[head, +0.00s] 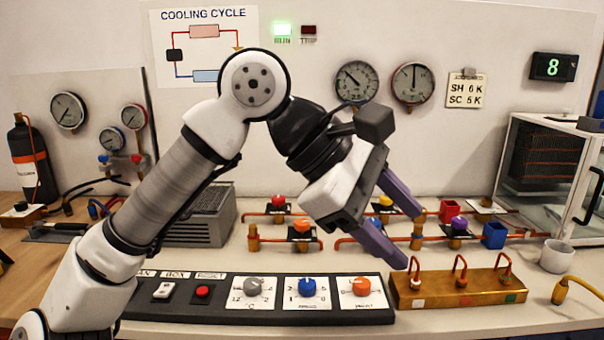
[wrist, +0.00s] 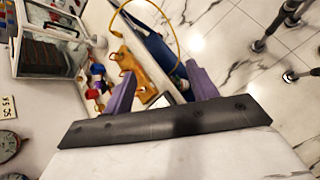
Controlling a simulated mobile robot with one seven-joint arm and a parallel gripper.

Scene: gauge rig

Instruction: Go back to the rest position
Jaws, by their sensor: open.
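My gripper (head: 402,230) is open, with two purple fingers set apart and nothing between them. In the head view it hangs in the air, tilted down to the right, over the rig between the control panel and the brass block. In the wrist view my gripper (wrist: 158,90) shows both fingers spread, with the brass block and the floor beyond them. The control panel (head: 225,310) with grey, blue and orange knobs lies below and left of it. The brass block (head: 430,297) with several copper loops lies just below and right.
Copper pipes with coloured valve knobs (head: 459,223) run behind my gripper. Two dial gauges (head: 412,83) hang on the back wall. A clear-sided cabinet (head: 541,160) and a white cup (head: 556,256) stand at the right. A dark gas cylinder (head: 33,165) stands at the far left.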

